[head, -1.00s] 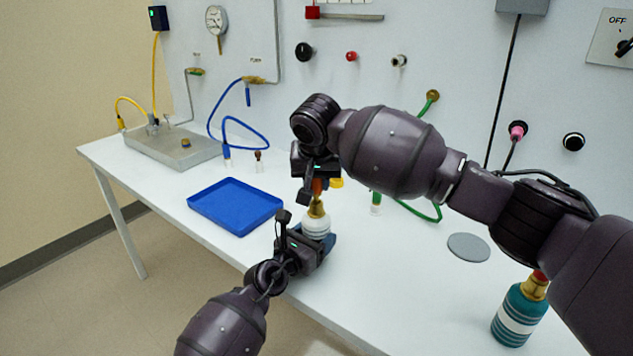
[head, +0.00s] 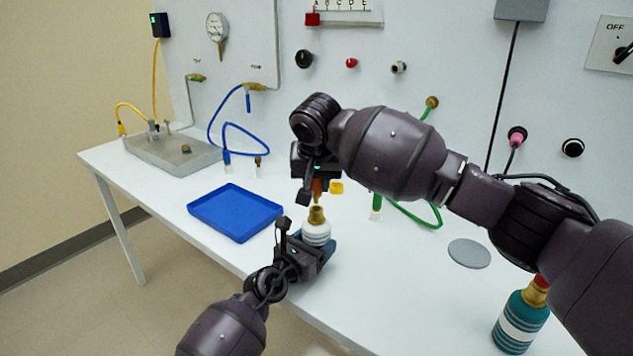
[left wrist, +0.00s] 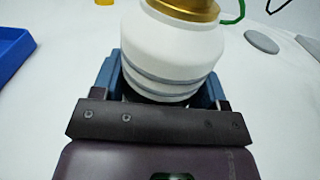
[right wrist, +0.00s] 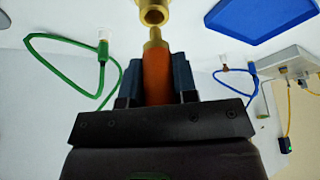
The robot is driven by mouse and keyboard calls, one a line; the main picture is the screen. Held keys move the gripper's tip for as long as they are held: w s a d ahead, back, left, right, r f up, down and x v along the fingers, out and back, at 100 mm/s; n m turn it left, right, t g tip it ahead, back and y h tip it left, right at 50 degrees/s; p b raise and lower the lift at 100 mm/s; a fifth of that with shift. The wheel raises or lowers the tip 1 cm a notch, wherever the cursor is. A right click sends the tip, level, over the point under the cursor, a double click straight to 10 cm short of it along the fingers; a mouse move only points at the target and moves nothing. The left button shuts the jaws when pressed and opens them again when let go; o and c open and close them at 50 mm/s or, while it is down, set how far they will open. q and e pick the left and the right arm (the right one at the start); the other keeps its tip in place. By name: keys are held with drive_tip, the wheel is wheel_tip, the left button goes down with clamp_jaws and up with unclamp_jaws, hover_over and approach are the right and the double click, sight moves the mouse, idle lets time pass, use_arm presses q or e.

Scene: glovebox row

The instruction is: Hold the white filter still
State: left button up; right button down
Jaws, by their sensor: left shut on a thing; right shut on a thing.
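The white filter (head: 316,233) has grey bands and a brass top. It stands at the table's front edge, between the blue fingers of my left gripper (head: 322,248), which is shut on it. The left wrist view shows the filter's white body (left wrist: 175,50) large between the fingers.
A blue tray (head: 235,212) lies left of the filter. A yellow cap (head: 337,187) and a green hose (head: 410,215) lie behind it. A grey disc (head: 468,253) and a teal banded bottle (head: 520,322) are to the right, near my right arm.

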drive_tip(key=shift+r, duration=0.2)
drive_tip(key=shift+r, duration=2.3)
drive_tip(key=shift+r, duration=3.5)
use_arm(q)
drive_tip(key=o, duration=1.1)
